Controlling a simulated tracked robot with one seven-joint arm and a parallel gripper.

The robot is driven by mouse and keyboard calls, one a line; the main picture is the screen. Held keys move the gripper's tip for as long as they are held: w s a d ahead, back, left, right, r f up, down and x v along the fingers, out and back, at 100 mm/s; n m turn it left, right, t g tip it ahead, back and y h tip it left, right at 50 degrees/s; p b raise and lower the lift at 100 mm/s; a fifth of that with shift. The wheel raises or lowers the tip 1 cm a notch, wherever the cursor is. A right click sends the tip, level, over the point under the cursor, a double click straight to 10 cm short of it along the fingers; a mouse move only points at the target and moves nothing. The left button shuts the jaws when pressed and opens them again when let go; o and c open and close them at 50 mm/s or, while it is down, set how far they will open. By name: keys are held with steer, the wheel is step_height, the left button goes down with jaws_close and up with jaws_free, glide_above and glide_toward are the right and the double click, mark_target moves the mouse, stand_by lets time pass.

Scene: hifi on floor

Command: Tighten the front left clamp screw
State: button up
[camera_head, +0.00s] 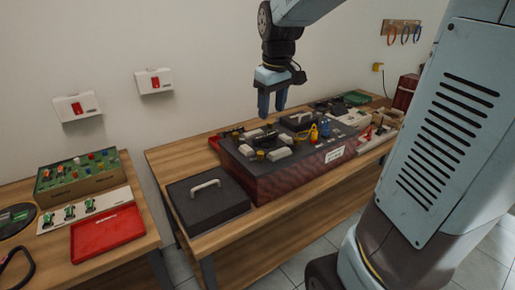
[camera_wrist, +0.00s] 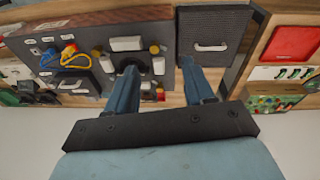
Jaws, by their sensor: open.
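A dark box-like unit (camera_head: 310,172) with fittings on top stands on the wooden bench. A yellow knob (camera_head: 261,155) sits at its front left, beside a white block; it looks like the front left clamp screw, but the detail is too small to be sure. My gripper (camera_head: 272,110) is open and empty, pointing down above the back left of the unit. Its blue fingers (camera_wrist: 158,66) touch nothing that I can see.
A black case (camera_head: 207,205) with a pale handle stands left of the unit. Yellow and blue fittings (camera_head: 316,130) rise from the unit's middle. A red tray (camera_head: 106,234) and a green parts box (camera_head: 82,176) are on the left bench. The wall is close behind.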

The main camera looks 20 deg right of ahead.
mark_target(260, 152)
steer(key=w+f+n+g, duration=0.25)
steer(key=w+f, duration=0.35)
steer(key=w, duration=0.4)
steer(key=shift+t, duration=0.25)
steer(key=f, duration=1.4)
steer(key=shift+w+f, duration=0.15)
steer(key=shift+w, duration=0.05)
steer(key=shift+c, duration=0.2)
